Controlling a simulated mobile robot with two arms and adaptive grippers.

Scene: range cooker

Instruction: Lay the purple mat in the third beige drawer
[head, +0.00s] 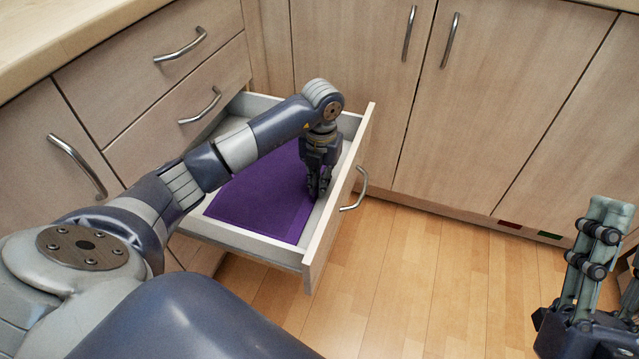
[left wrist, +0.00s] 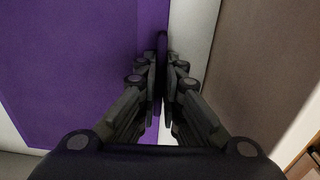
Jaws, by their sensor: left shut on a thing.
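The purple mat (head: 262,196) lies in the pulled-out beige drawer (head: 258,243), mostly flat on its floor. The drawer is the third down in the left stack. My left gripper (head: 318,194) points down inside the drawer, near its front panel, at the mat's right edge. In the left wrist view, its fingers (left wrist: 161,75) are shut on a raised edge strip of the mat (left wrist: 80,70). My arm hides part of the mat and the drawer's back left. My right gripper (head: 606,250) is at the lower right, away from the drawer; its opening is unclear.
Two shut drawers with curved handles (head: 181,46) (head: 201,106) are above the open one. Tall cupboard doors (head: 510,110) stand to the right, and the wooden floor (head: 420,270) in front is clear. A pale worktop (head: 60,30) runs at upper left.

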